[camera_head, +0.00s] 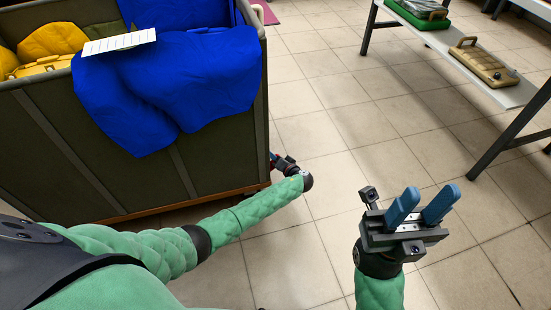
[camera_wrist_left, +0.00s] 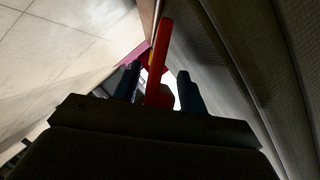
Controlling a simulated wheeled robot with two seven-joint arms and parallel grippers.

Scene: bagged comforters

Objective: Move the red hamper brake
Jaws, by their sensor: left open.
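A gap shows on each side at the fingertips; contact lower down is hidden. In the head view my left gripper (camera_head: 281,160) is low beside the hamper's right side, mostly hidden by its own wrist. The hamper (camera_head: 80,150) is a dark bin with a brown base rim. My right gripper (camera_head: 428,196) is open and empty above the floor.
A blue bagged comforter (camera_head: 190,85) hangs over the hamper's front rim with a white label (camera_head: 118,42). A yellow one (camera_head: 50,40) lies inside. The tiled floor between is clear.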

